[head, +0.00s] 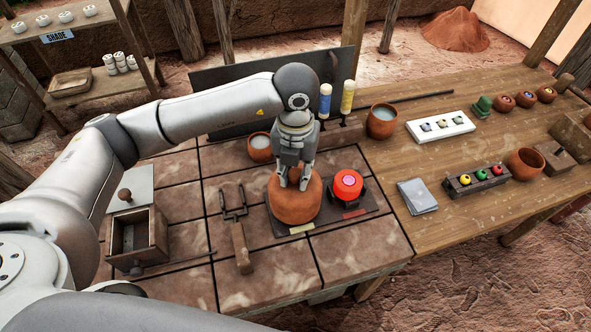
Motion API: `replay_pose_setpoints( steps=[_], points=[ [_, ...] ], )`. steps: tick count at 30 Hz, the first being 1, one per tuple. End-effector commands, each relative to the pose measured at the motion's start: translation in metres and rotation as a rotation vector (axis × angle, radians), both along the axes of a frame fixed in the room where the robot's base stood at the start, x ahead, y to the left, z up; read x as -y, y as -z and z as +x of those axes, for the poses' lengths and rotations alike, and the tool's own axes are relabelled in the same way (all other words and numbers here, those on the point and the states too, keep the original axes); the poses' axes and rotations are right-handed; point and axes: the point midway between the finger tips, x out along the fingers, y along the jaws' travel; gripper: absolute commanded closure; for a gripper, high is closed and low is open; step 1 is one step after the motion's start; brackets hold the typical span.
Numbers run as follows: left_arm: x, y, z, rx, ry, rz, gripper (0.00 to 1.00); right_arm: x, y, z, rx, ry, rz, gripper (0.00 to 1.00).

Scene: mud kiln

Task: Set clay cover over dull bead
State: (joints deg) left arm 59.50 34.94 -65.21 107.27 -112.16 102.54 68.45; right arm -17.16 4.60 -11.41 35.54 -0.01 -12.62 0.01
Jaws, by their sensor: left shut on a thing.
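The clay cover (295,207) is a round orange-brown dome with a knob on top. It is at the left part of a dark plate (361,226) on the tiled bench. My left gripper (293,182) points down from above and is shut on the cover's knob. Whether the cover rests on the plate or hangs just above it, I cannot tell. A glowing red bead (347,183) sits in an orange-red holder just right of the cover. I see no dull bead; the cover hides whatever is beneath it. My right gripper is not in view.
A two-pronged tool (240,246) and an open box (137,238) lie to the left. Cups (381,122) and blue and yellow jars (348,97) stand behind. A bead rack (477,180) and grey cloth (417,196) are to the right.

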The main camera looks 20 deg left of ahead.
Motion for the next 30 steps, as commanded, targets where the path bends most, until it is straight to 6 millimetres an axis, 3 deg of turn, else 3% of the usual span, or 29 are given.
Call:
replay_pose_setpoints(
  steps=[16, 17, 21, 30],
  points=[
    [0.000, 0.028, 0.000, 0.001, 0.000, 0.000, 1.00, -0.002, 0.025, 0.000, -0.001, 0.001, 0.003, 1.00],
    [0.000, 0.026, 0.000, 0.001, 0.000, 0.000, 0.71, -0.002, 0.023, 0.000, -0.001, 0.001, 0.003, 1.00],
    [0.000, 0.025, 0.000, 0.001, 0.000, 0.000, 0.53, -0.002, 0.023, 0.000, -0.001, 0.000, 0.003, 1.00],
    [0.000, 0.026, 0.000, -0.001, 0.000, 0.001, 0.50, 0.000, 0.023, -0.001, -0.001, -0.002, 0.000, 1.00]
  ],
)
